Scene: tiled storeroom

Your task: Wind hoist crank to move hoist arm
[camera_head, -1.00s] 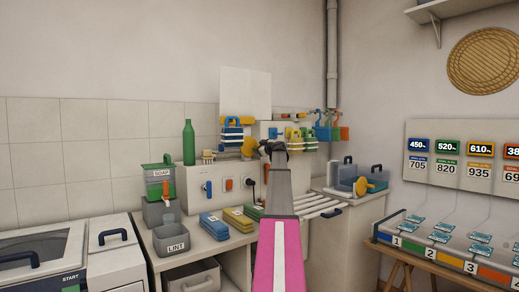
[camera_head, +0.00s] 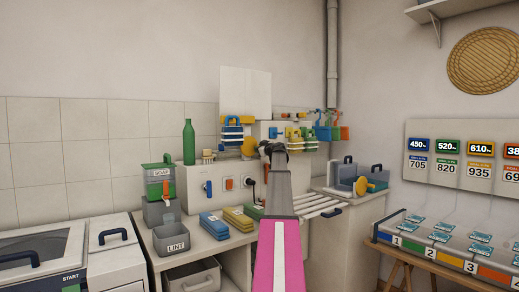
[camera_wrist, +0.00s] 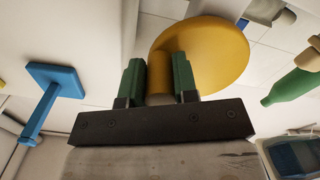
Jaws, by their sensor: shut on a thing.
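A yellow round crank disc (camera_wrist: 215,50) with a stub handle (camera_wrist: 159,74) fills the top middle of the wrist view. The stub sits between the green fingers of my gripper (camera_wrist: 158,78), which is shut on it. In the head view the disc (camera_head: 249,146) shows on the wall-side unit, just left of my gripper (camera_head: 266,148). My wrist hides part of the unit behind it. I cannot tell for certain which part is the hoist arm.
Striped bags (camera_head: 232,131) hang left of the gripper and coloured bags (camera_head: 295,135) hang right of it. A white box with switches (camera_head: 220,178), a green bottle (camera_head: 189,142) and a soap dispenser (camera_head: 159,183) stand left. A blue T-shaped part (camera_wrist: 53,85) is close by in the wrist view.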

